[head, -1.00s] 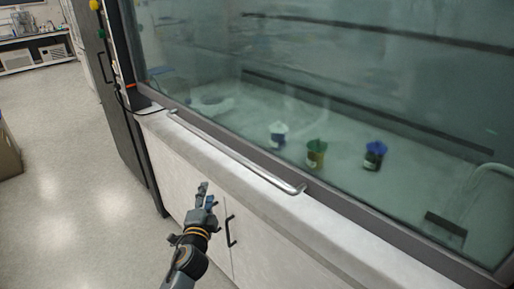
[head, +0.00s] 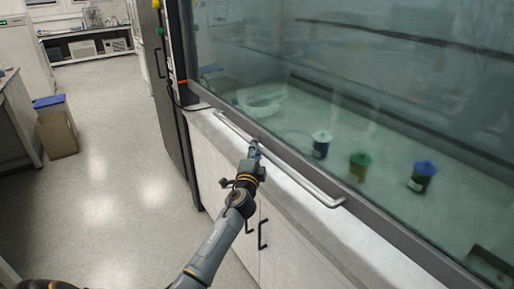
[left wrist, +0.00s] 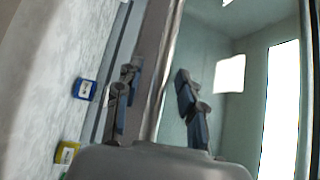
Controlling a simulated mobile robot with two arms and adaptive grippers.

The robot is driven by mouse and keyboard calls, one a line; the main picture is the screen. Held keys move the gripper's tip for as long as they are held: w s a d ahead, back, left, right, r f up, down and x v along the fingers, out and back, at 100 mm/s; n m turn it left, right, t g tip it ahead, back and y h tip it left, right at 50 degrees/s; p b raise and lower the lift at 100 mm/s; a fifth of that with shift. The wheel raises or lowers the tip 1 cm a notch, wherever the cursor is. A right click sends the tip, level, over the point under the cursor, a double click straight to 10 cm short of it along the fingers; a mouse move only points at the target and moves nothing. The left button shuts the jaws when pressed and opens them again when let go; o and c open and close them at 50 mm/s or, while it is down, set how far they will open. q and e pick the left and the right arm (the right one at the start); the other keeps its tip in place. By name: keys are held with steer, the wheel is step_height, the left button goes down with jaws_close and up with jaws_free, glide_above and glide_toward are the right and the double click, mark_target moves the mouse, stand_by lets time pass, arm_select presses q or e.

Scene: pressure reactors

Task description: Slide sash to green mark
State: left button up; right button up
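The sash (head: 330,110) is a large glass pane with a grey bottom frame, low on the hood in the head view. A silver handle bar (head: 305,183) runs along its lower edge and shows in the left wrist view (left wrist: 170,65). My left gripper (head: 254,147) is at the bar, left of its middle. In the left wrist view its blue-padded fingers (left wrist: 158,100) stand apart, with the bar between them. I cannot tell whether they touch it. A round green spot (head: 159,32) shows on the dark upright left of the sash; whether it is the mark is unclear. My right gripper is out of view.
Behind the glass stand containers with a white top (head: 321,145), a green top (head: 359,168) and a blue top (head: 422,178). White cabinets with black handles (head: 262,234) are below. Open floor (head: 110,170) and a brown box (head: 58,133) are at left.

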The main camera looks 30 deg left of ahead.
arm_select(q)
steer(key=shift+w+a+r, duration=0.1)
steer(key=shift+w+a, duration=0.1)
steer(key=shift+w, duration=0.3)
jaws_close()
